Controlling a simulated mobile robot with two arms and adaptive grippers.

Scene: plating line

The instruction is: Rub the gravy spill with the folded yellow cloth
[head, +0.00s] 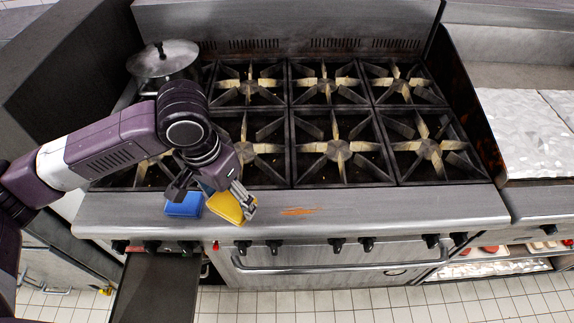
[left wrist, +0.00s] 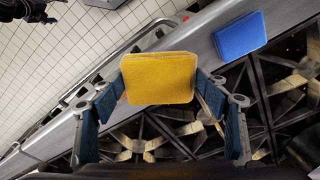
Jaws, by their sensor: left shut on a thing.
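My left gripper (head: 212,192) is shut on the folded yellow cloth (head: 228,206) over the steel front ledge of the stove. The cloth also shows between the fingers in the left wrist view (left wrist: 158,78). The gravy spill (head: 299,211) is an orange-brown smear on the ledge, a little to the right of the cloth and apart from it in the head view. The spill does not show in the left wrist view. Whether the cloth touches the ledge I cannot tell. My right gripper is not seen clearly in either view.
A blue folded cloth or sponge (head: 184,205) lies on the ledge just left of the yellow cloth. A lidded pot (head: 164,62) stands at the back left burner. Burner grates (head: 338,148) lie behind the ledge. Knobs (head: 336,245) line the front. The ledge right of the spill is clear.

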